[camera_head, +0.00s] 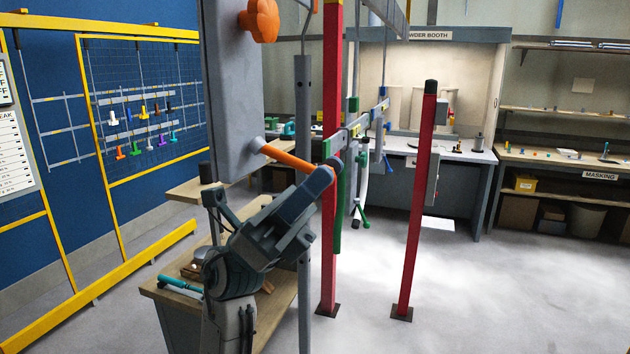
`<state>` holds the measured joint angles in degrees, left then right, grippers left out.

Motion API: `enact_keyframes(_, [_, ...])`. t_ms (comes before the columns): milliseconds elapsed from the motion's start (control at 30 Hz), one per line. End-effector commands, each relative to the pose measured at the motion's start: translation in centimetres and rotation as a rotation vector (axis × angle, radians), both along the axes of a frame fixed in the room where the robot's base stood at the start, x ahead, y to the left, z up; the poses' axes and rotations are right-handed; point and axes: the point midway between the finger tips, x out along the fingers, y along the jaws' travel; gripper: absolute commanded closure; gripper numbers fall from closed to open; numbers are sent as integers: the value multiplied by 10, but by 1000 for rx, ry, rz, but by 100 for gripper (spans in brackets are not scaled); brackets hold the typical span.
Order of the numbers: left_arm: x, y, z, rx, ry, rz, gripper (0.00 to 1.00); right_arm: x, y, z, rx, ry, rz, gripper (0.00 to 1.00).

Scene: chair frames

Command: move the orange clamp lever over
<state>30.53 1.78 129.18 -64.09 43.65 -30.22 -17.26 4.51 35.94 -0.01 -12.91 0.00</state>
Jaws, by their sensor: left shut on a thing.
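The orange clamp lever (287,157) is a short rod that juts out to the right and slightly down from the side of a grey upright panel (233,90). My left gripper (328,168) is at the lever's outer end and is shut on it. The gripper and forearm come up from below and cover that end, so the exact grip is hidden. My right gripper is not in view.
An orange knob (260,20) sits higher on the panel. A red post (328,255) stands just behind my gripper, and another red post (415,200) stands to the right. A wooden bench (270,318) is below. Open floor (500,290) lies right.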

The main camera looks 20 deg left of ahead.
Motion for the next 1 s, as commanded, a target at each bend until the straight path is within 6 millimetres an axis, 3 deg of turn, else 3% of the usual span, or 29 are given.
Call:
enact_keyframes(400, [0,-4,25,-1,-1,0,90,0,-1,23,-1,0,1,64])
enact_keyframes(767, [0,-4,25,0,-1,1,90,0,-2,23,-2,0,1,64])
enact_keyframes(1000, [0,-4,36,0,-1,1,90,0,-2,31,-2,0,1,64])
